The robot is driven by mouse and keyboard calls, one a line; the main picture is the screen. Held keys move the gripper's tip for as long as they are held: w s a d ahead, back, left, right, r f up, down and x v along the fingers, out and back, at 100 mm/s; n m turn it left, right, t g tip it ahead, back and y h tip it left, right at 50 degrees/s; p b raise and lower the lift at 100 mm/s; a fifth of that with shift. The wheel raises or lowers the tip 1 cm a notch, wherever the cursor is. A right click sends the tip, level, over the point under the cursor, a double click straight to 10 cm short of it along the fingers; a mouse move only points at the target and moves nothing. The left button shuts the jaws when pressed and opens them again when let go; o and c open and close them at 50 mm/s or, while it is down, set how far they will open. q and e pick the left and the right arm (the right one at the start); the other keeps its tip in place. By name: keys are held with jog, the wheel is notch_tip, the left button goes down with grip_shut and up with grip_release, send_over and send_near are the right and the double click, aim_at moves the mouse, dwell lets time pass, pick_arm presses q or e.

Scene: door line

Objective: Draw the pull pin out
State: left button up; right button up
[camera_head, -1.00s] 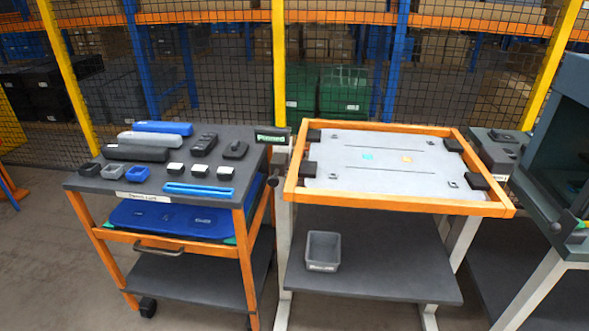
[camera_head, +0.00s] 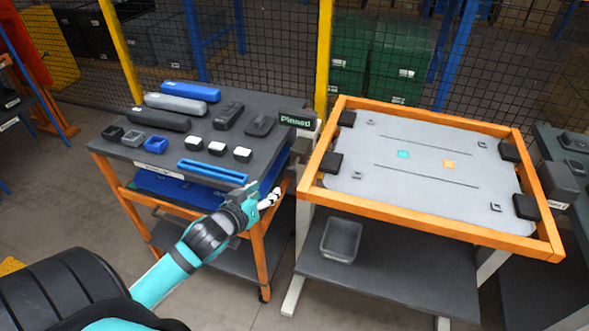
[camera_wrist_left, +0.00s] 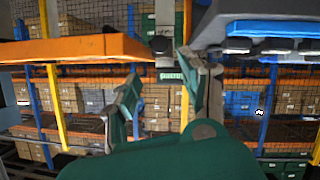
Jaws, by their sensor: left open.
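The green "Pinned" sign (camera_head: 297,121) sits on a grey bracket between the cart and the orange-framed table. A dark round knob (camera_wrist_left: 160,44), seemingly the pull pin's, shows near that sign in the left wrist view, where the sign (camera_wrist_left: 171,76) appears turned over. My left gripper (camera_head: 271,195) is at the cart's right front corner, low beside the bracket. Its fingers (camera_wrist_left: 159,68) are open and empty, with the knob beyond and between their tips; I see no contact. In the head view the knob is not clear behind the gripper. My right gripper is not in view.
The cart top (camera_head: 215,150) holds blue, grey and black blocks and small bins. The table's orange frame (camera_head: 450,231) rises close to the right of the gripper. A grey bin (camera_head: 341,239) stands on the table's lower shelf. Mesh fencing runs behind.

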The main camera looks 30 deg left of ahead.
aim_at(289, 174)
pick_arm(q)
jog(key=p+x, duration=0.1)
jog(key=x, duration=1.4)
jog(key=shift+w+a, duration=0.1)
jog(key=shift+w, duration=0.2)
grip_shut()
